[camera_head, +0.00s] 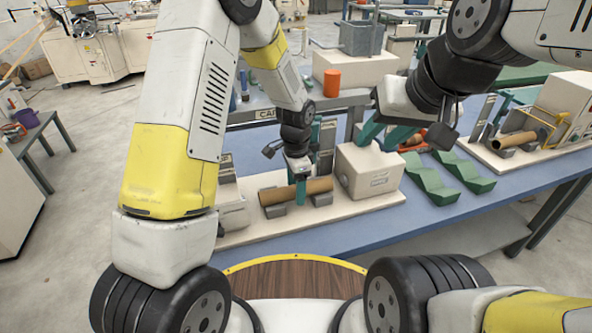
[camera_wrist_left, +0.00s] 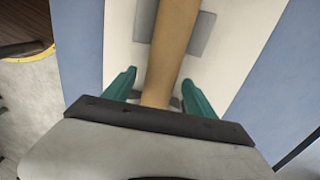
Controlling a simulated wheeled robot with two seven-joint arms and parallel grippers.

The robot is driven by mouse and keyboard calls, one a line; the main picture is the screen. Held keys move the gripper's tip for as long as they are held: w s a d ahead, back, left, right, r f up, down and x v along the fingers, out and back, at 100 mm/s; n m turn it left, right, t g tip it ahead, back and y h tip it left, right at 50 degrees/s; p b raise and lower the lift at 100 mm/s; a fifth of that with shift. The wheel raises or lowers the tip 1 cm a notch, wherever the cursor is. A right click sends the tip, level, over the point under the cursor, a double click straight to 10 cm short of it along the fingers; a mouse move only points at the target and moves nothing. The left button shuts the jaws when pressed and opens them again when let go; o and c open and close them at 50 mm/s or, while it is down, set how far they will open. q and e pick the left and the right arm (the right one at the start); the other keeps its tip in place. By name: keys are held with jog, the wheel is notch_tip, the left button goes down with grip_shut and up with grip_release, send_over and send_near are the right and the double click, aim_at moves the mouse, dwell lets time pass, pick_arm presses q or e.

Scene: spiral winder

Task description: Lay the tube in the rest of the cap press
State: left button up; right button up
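The brown tube (camera_head: 319,186) lies level across the grey rest blocks (camera_head: 272,211) of the cap press (camera_head: 373,170), its right end close to the press's pale box. In the left wrist view the tube (camera_wrist_left: 172,45) runs between my fingers, over a grey block (camera_wrist_left: 200,32). My left gripper (camera_head: 298,183) is at the tube from above. Its teal fingers stand apart on either side, with gaps to the tube (camera_wrist_left: 160,92). The far finger is hidden in the head view. My right gripper (camera_head: 388,137) is open and empty, above and behind the press box.
Green V-shaped racks (camera_head: 440,180) stand on the blue bench (camera_head: 480,215) to the right. Another machine (camera_head: 530,140) holding a brown tube is farther right. An orange cylinder (camera_head: 332,82) stands on the bench behind. The blue bench front is clear.

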pick_arm(q)
jog(key=shift+r, duration=3.9)
jog(key=shift+r, duration=0.1)
notch_tip(320, 180, up, 7)
